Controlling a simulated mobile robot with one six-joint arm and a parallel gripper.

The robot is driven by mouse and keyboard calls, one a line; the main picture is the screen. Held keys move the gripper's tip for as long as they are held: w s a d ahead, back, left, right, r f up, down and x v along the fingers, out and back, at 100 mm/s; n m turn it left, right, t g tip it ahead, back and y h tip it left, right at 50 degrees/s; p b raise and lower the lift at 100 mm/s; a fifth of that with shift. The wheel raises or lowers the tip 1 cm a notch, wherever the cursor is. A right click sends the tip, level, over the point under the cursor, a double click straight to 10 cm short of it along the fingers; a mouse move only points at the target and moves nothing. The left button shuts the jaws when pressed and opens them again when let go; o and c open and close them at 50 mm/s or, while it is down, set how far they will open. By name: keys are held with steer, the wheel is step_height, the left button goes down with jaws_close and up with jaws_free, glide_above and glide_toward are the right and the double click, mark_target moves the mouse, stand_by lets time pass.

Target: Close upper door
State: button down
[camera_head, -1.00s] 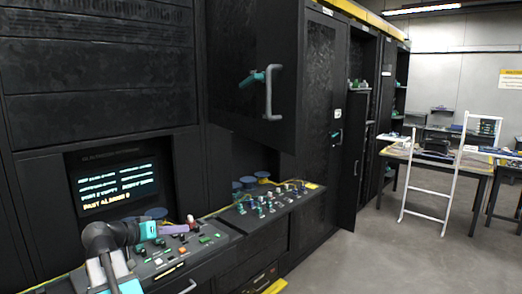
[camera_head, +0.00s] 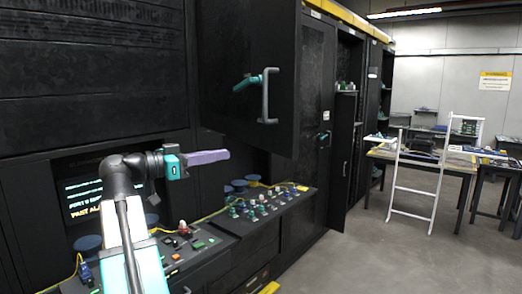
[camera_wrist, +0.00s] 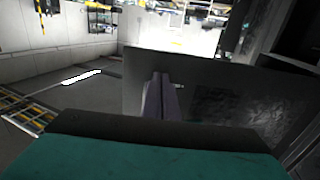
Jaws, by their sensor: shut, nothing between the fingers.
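The upper door (camera_head: 235,50) is a large black panel in the head view, standing swung out from the cabinet above the right control desk. It has a grey upright bar handle (camera_head: 266,97) and a teal latch (camera_head: 246,83) on its face. My gripper (camera_head: 226,155) has purple fingers, shut and empty, pointing right. In the picture it is below and left of the door handle, apart from it. In the wrist view the closed fingers (camera_wrist: 160,95) are in front of a dark panel (camera_wrist: 215,100), whose identity I cannot tell for sure.
Control desks with knobs and buttons (camera_head: 262,206) run below the door. A lit screen (camera_head: 78,208) is partly behind my arm. Tall black cabinets (camera_head: 312,110) stand to the right. Farther right are a white ladder-like frame (camera_head: 395,212) and tables. The floor (camera_head: 350,260) between is clear.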

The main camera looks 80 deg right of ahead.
steer(key=shift+d, duration=0.1)
steer(key=p, duration=0.6)
glide_toward(271, 147)
steer(key=x, duration=0.5)
steer(key=shift+s+r, duration=0.1)
steer(key=shift+s, duration=0.15)
steer(key=shift+s+d, duration=0.35)
steer(key=shift+d, duration=0.05)
